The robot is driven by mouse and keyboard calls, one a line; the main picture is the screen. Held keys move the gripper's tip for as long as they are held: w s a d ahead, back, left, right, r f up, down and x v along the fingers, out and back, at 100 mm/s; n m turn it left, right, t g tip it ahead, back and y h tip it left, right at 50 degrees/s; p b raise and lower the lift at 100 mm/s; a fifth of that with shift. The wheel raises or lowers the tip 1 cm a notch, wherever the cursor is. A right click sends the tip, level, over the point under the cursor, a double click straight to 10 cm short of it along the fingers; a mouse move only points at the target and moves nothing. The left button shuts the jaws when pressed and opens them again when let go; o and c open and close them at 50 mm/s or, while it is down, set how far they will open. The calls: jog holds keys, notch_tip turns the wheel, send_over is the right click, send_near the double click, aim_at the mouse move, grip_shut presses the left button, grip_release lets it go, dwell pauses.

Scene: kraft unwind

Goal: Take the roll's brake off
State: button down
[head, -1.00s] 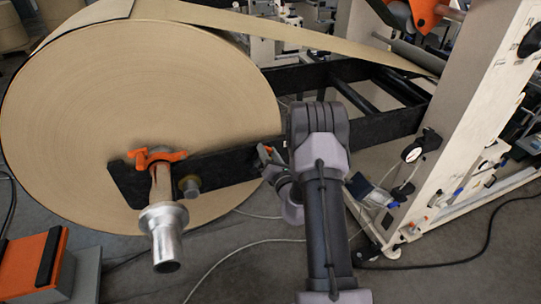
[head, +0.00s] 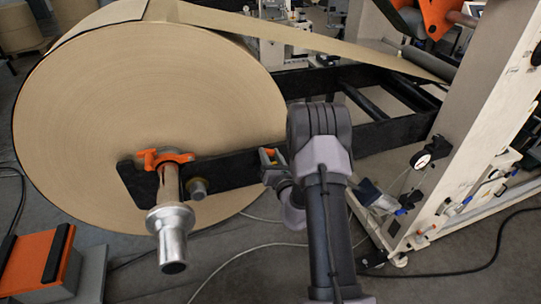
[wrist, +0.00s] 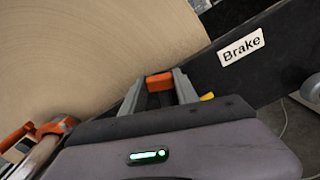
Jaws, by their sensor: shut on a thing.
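The large kraft paper roll (head: 120,110) hangs at the left in the head view, beside a black support arm (head: 235,163). The wrist view shows a white "Brake" label (wrist: 240,46) on this arm. My gripper (wrist: 160,90) is shut on a small orange brake handle (wrist: 159,82), with one grey finger on each side of it. In the head view the gripper (head: 270,164) is at the black arm, just right of the roll's lower right edge. The handle's lower part is hidden by the gripper body. A small yellow piece (wrist: 207,97) shows beside the right finger.
A metal shaft (head: 171,225) with an orange clamp (head: 165,158) sticks out from the roll's core, left of my gripper. A beige machine frame (head: 480,130) with a gauge stands at the right. An orange-topped block (head: 38,262) is at lower left. Cables cross the floor.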

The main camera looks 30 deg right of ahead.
jog(key=c, duration=0.9)
grip_release()
jog(key=v, duration=1.7)
jog(key=shift+s+r, duration=0.1)
jog(key=shift+s, duration=0.1)
